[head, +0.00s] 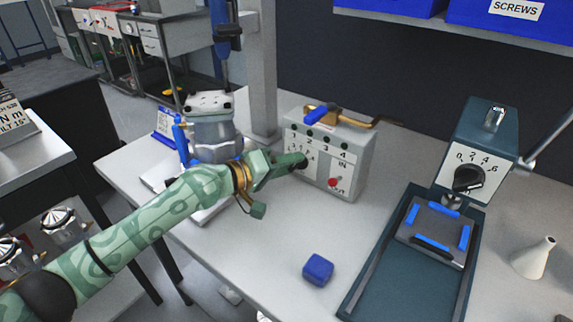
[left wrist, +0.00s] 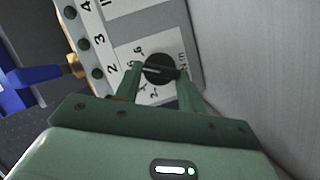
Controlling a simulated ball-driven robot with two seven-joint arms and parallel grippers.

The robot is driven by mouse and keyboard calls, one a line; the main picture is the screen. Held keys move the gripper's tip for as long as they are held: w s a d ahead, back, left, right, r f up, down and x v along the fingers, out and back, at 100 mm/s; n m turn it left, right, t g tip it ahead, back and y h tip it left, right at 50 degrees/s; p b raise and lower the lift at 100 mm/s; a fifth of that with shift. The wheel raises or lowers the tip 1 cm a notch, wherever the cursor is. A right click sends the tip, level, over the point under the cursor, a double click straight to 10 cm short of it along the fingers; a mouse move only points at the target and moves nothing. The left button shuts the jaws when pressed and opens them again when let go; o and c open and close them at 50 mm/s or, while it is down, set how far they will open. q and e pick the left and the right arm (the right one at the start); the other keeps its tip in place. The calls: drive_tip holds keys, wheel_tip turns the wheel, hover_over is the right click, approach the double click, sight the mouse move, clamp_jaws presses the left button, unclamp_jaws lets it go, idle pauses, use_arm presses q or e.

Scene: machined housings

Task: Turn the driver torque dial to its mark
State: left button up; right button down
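The grey controller box (head: 345,180) stands on the white bench, with a row of numbered dark buttons, a red switch and a black dial (head: 299,163). In the left wrist view the black dial (left wrist: 161,69) sits on a white scale plate with a pale pointer line across it; some digits are covered by my fingers. My left gripper (head: 292,162) is at the front of the box. In the left wrist view its two fingers (left wrist: 160,78) lie on either side of the dial, seemingly touching it. The exact pointer reading is unclear. My right gripper is not seen.
A blue block (head: 318,269) lies on the bench. At right stand a teal machine (head: 490,135) with its own numbered dial and a white cone (head: 533,258). A metal housing (head: 212,130) is behind my left arm, and a brass fitting (head: 340,117) lies on the box.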

use_arm(q)
drive_tip(key=shift+c, duration=0.6)
drive_tip(key=shift+r+m+y+p, duration=0.3)
drive_tip(key=shift+m+p, duration=0.1)
drive_tip(key=shift+p, duration=0.35)
drive_tip(key=shift+s+r+m+y+p, duration=0.15)
drive_tip(key=shift+m+y+p, duration=0.25)
drive_tip(key=shift+m+p, duration=0.6)
drive_tip(key=m+p, duration=0.1)
drive_tip(key=p, duration=0.1)
drive_tip(key=shift+d+t+y+p, duration=0.1)
drive_tip(key=shift+t+y+p, duration=0.2)
drive_tip(key=shift+y+p, duration=0.1)
drive_tip(key=shift+f, duration=0.2)
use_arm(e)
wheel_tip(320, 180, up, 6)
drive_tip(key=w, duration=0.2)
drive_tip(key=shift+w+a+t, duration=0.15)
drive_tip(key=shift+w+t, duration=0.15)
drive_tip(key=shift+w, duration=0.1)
use_arm(q)
drive_tip(key=shift+m, duration=0.3)
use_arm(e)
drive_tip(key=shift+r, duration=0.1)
use_arm(q)
drive_tip(key=shift+f, duration=0.1)
drive_tip(key=o, duration=1)
